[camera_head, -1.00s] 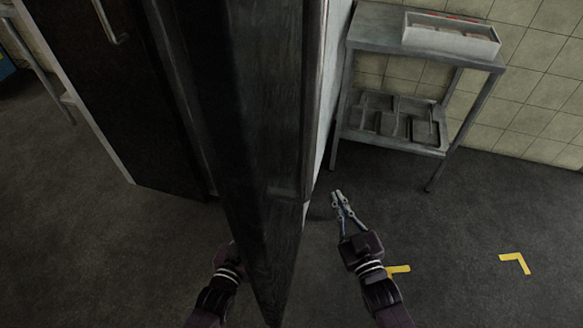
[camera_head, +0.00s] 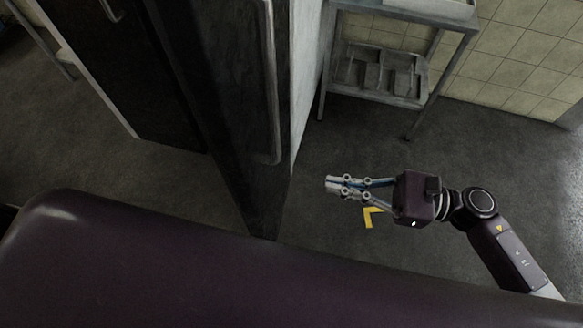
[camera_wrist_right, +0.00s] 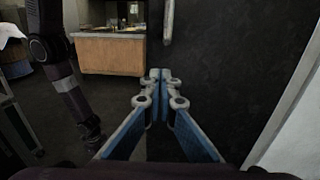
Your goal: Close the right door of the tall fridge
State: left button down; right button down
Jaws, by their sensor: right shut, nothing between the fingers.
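The right door (camera_head: 235,110) of the tall fridge stands open, a tall dark panel in the middle of the head view. Its long vertical handle (camera_head: 268,85) is on the face turned toward my right gripper; the handle also shows in the wrist view (camera_wrist_right: 168,20). The dark left door (camera_head: 130,70) is at the left and looks closed. My right gripper (camera_head: 330,186) is shut and empty, to the right of the open door, fingers pointing left at it. In the wrist view the fingertips (camera_wrist_right: 160,74) appear in front of the dark door; contact cannot be told. My left gripper's fingers are not visible.
A metal rack (camera_head: 322,100) with dark trays stands at the back right by the tiled wall. Yellow floor marks (camera_head: 372,217) lie under the right gripper. A wooden counter (camera_wrist_right: 110,53) shows far off in the wrist view.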

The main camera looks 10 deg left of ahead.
aim_at(252, 170)
jog(key=a+p, duration=0.3)
jog(key=a, duration=0.3)
jog(key=a+p, duration=0.3)
jog(key=a, duration=0.4)
jog(key=shift+s+r, duration=0.15)
jog(key=shift+r, duration=0.05)
jog(key=shift+a+f, duration=0.2)
jog(key=shift+a, duration=0.35)
